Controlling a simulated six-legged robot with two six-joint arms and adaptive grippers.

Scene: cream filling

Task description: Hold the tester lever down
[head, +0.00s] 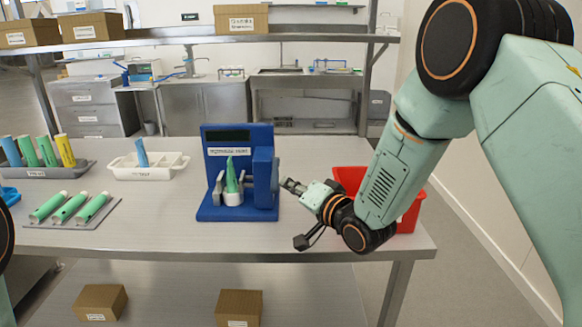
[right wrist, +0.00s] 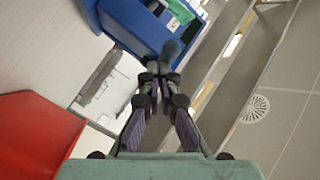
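The blue tester (head: 240,140) stands on the metal table, with a dark display and a label on its back panel. A green tube (head: 231,176) stands upright, pointed end up, in a white holder (head: 233,198) between the tester's grey side parts. My right gripper (head: 288,185) is at the tester's right side. In the right wrist view its fingers (right wrist: 160,72) are together, with nothing seen between them. A grey-blue rounded lever end (right wrist: 172,48) is right at the fingertips; I cannot tell whether they touch. My left gripper is out of view.
A red bin (head: 349,177) stands close behind my right forearm. Left on the table are a white rack (head: 125,172) with one blue tube, a grey rack (head: 40,172) of upright tubes, and a tray (head: 105,213) with green tubes. The table front is clear.

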